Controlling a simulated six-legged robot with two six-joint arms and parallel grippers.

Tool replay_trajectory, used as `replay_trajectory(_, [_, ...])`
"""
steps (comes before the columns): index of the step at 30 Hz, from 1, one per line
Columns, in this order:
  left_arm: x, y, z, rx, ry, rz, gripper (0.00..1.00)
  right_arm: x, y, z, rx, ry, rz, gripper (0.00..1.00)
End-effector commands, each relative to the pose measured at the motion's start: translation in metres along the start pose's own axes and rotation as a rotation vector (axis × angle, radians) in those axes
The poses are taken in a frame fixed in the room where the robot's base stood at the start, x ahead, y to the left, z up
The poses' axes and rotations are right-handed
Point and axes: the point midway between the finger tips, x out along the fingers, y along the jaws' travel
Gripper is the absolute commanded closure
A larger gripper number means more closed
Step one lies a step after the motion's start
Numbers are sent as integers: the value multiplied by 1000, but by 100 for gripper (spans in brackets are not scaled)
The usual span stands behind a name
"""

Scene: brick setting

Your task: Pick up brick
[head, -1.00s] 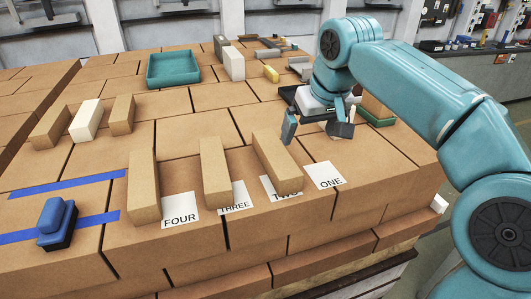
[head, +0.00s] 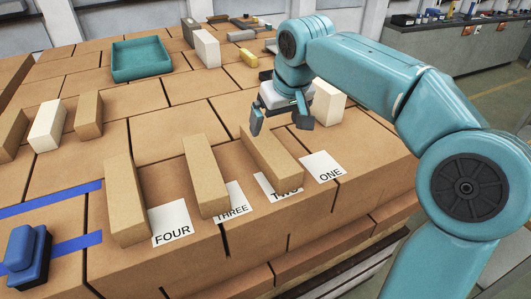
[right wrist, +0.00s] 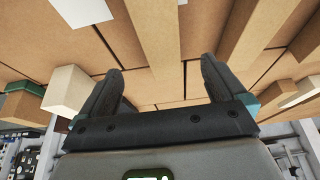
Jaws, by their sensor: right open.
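Three tan bricks lie on the front row in the head view: one by the FOUR label (head: 126,198), one by the THREE label (head: 206,176) and one partly covering the TWO label (head: 272,160). The ONE label (head: 322,166) is bare. My right gripper (head: 279,116) is open and empty, close to the far end of the TWO brick. In the right wrist view, this brick (right wrist: 152,28) lies ahead of the open fingers (right wrist: 160,72), and the THREE brick (right wrist: 248,36) is to its right. My left gripper is not in view.
A cream block (head: 329,100) stands just right of my right gripper. Tan and white blocks (head: 48,125) lie at the left. A teal tray (head: 141,73) is farther back. A blue object (head: 27,255) sits at the front left by blue tape.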

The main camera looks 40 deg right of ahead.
Motion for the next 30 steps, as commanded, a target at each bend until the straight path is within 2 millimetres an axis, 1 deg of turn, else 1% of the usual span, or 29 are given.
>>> replay_trajectory(1, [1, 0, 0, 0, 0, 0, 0, 14, 0, 2, 0, -5, 1, 2])
replay_trajectory(3, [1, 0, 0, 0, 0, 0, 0, 28, 0, 2, 1, -4, 1, 2])
replay_trajectory(6, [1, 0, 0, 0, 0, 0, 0, 44, -1, 1, 0, -2, 0, 2])
replay_trajectory(13, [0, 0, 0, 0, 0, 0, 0, 63, -2, 0, 0, -3, 0, 2])
replay_trajectory(18, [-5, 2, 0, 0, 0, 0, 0, 91, -5, 2, -2, -5, 1, 2])
replay_trajectory(21, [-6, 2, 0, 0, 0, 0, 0, 104, -5, 1, -1, -2, 0, 2])
replay_trajectory(24, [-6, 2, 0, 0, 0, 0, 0, 109, -5, 1, -1, 0, 0, 2])
replay_trajectory(29, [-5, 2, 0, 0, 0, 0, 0, 109, -5, 1, -1, 1, 0, 2])
replay_trajectory(30, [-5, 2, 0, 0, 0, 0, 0, 109, -5, 1, -1, 1, 0, 5])
